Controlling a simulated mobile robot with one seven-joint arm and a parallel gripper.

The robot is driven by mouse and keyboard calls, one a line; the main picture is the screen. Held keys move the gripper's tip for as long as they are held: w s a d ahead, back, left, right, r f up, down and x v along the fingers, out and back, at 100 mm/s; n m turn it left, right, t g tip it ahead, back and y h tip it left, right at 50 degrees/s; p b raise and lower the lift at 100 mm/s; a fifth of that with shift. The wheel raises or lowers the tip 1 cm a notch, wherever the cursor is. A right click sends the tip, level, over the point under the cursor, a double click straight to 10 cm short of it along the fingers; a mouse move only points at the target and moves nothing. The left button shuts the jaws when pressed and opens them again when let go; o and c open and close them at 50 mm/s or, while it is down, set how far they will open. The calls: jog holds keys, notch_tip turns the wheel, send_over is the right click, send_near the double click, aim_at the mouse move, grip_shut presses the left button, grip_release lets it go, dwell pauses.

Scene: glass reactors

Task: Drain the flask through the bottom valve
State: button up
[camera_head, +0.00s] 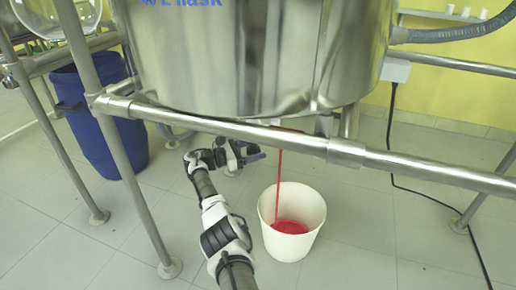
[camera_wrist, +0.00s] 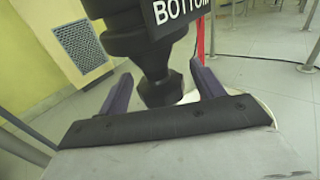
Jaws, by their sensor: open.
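The large steel flask vessel (camera_head: 250,60) hangs in the metal frame in the head view. A thin red stream (camera_head: 280,165) falls from under it into a white bucket (camera_head: 290,245) on the floor, where red liquid (camera_head: 290,227) lies inside. My gripper (camera_head: 258,156) is under the vessel, left of the stream. In the wrist view, my gripper (camera_wrist: 160,92) is open, with its purple fingers on either side of a black valve knob (camera_wrist: 158,88). I cannot tell whether they touch it. Above the knob is a black label reading BOTTOM (camera_wrist: 178,12).
A steel rail (camera_head: 240,131) crosses in front of the vessel, above my arm. A blue barrel (camera_head: 98,130) stands at the left. A black cable (camera_head: 400,185) runs down at the right. Tiled floor is clear around the bucket.

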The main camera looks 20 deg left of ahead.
jog(key=v, duration=1.2)
jog(key=shift+b, duration=0.3)
jog(key=shift+r, duration=0.1)
dwell(6.4)
